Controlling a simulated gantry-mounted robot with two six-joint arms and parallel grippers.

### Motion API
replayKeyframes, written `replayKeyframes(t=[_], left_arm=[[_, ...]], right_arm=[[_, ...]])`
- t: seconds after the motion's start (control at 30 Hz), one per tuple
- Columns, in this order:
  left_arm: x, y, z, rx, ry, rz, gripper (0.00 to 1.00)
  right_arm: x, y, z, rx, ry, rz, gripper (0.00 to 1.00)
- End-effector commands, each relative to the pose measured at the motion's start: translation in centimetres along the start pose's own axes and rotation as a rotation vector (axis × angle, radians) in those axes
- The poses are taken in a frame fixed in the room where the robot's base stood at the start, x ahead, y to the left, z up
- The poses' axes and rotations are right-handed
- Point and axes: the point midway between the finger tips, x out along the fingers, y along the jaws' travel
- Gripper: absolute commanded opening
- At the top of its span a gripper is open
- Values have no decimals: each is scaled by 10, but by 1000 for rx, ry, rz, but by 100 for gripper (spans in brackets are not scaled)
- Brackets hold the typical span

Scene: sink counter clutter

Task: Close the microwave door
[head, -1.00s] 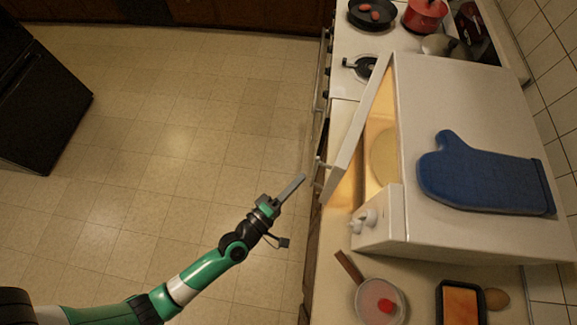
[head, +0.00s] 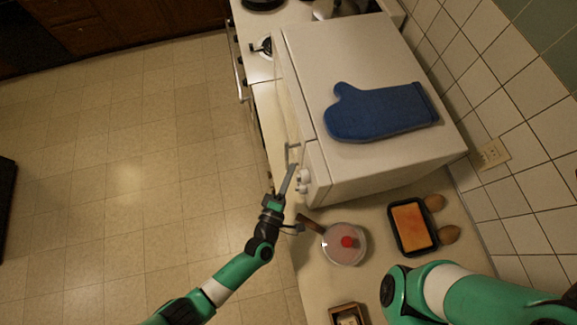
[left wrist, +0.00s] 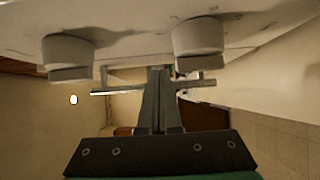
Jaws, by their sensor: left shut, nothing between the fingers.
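The white microwave (head: 350,70) stands on the counter. Its door (head: 288,105) lies along the left-facing front, flush or nearly so. No lit interior shows, and I cannot tell whether it is latched. The door handle (head: 293,153) sticks out near the control knobs (head: 304,181). My left gripper (head: 288,178) is shut and empty, in front of the microwave beside the handle and knobs. In the left wrist view its fingers (left wrist: 160,98) are together, close to two knobs (left wrist: 199,37). I cannot tell whether they touch the door. My right gripper is not in view.
A blue oven mitt (head: 375,111) lies on the microwave. A lidded pan (head: 337,252), a dark tray with orange contents (head: 410,224) and brown potato-like items (head: 449,234) sit on the near counter. My right arm covers the lower right. Open floor lies left.

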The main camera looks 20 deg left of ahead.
Motion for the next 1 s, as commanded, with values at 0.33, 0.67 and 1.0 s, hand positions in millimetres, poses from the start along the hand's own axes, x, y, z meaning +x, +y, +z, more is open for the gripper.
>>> replayKeyframes(t=[0.33,0.67,1.0], left_arm=[[-6,0,0,0,-1,-1,0],[-75,0,1,0,-7,-2,0],[-116,0,0,0,-1,-1,0]], right_arm=[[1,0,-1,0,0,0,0],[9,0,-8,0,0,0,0],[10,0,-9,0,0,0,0]])
